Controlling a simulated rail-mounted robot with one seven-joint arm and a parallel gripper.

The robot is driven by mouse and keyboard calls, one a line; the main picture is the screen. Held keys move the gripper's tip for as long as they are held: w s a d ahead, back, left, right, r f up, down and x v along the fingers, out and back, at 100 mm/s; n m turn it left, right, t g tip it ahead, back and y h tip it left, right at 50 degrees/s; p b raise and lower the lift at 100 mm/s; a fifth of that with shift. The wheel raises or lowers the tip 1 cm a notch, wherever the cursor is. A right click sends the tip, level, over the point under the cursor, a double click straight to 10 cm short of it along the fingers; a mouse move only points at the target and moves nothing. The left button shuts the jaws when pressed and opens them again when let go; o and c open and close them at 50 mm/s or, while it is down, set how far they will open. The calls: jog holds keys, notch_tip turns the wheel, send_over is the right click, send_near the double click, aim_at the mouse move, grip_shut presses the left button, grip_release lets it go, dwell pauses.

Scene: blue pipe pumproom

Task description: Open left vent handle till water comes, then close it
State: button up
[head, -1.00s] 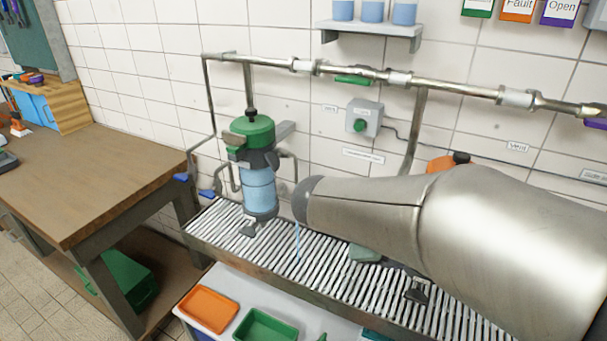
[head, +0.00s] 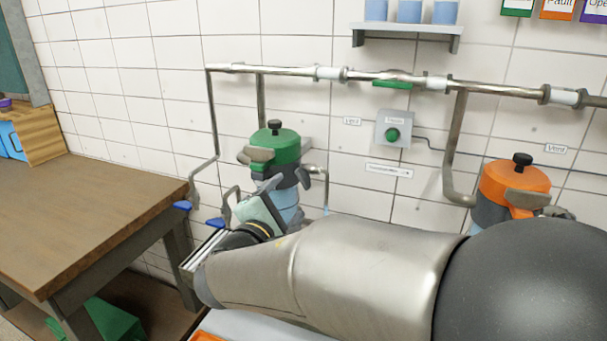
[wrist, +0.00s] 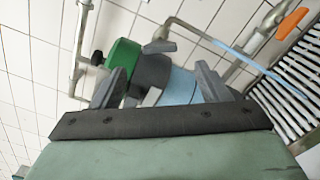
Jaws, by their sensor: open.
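The left canister has a green lid (head: 276,148), a dark collar and a light-blue body (head: 288,205). A black knob (head: 274,126) tops the lid, and a grey handle (head: 257,154) sticks out from its side. I cannot tell for certain which part is the vent handle. A thin pipe spout (head: 318,172) bends down at its right, and a pale blue water stream (wrist: 228,47) runs from it in the wrist view. My gripper (wrist: 160,87) is open and empty, its fingers spread in front of the canister. My arm hides the canister's lower part in the head view.
An orange-lidded canister (head: 515,183) stands at the right, partly behind my arm. A steel pipe (head: 290,72) runs along the tiled wall above, over a grey button box (head: 393,130). Blue levers (head: 183,206) sit on the left pipes. A wooden workbench (head: 85,215) is at the left.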

aim_at(301, 181)
jog(key=p+x, duration=0.1)
jog(key=x, duration=0.8)
jog(key=shift+w+d, duration=0.15)
jog(key=shift+w, duration=0.25)
